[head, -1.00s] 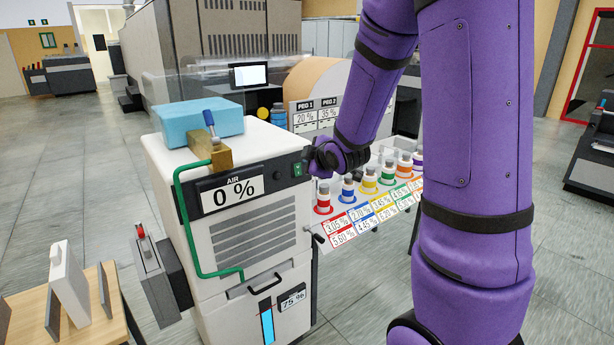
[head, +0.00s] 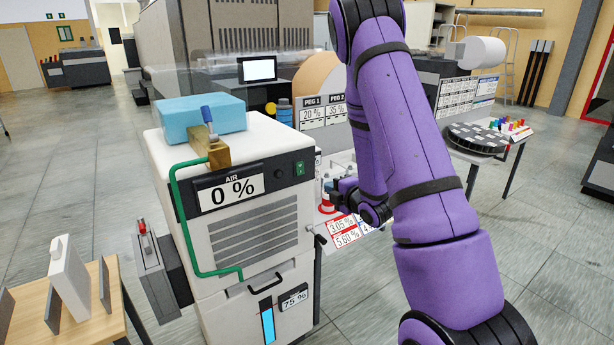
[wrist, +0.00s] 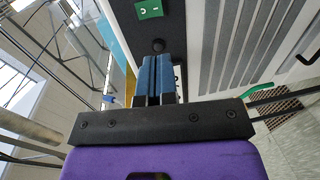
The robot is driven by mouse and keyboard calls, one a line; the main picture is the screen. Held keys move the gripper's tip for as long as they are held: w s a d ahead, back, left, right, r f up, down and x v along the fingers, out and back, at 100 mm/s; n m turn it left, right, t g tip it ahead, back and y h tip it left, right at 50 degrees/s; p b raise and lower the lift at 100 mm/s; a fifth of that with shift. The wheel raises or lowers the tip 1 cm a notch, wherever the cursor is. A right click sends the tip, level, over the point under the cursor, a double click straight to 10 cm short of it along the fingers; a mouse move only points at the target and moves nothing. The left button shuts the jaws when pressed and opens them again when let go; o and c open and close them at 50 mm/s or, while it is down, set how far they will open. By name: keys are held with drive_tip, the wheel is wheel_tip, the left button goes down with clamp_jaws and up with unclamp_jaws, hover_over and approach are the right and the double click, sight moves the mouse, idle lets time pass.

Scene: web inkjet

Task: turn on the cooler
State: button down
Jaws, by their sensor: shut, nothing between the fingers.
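The cooler (head: 255,235) is a white cabinet with a dark top panel, an AIR display (head: 231,192) reading 0 % and grey vents. A green rocker switch (head: 300,168) sits at the panel's right end. In the wrist view the green switch (wrist: 148,9) shows at the top edge, with a round black knob (wrist: 157,45) below it. My gripper (head: 337,188) is right of and below the switch, apart from it. Its blue fingers (wrist: 158,75) are shut together and empty in the wrist view. My arm's end partly hides the fingers in the head view.
A wooden stand (head: 85,305) is at lower left.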

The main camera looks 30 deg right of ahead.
sight(301, 174)
idle(0.3)
drive_tip(key=w, duration=0.4)
drive_tip(key=w+f, duration=0.1)
drive_tip(key=w, duration=0.4)
drive_tip(key=w+f, duration=0.1)
drive_tip(key=w, duration=0.3)
drive_tip(key=shift+w+a, duration=0.2)
drive_tip(key=shift+w, duration=0.2)
drive_tip(key=shift+w, duration=0.3)
drive_tip(key=shift+s, duration=0.1)
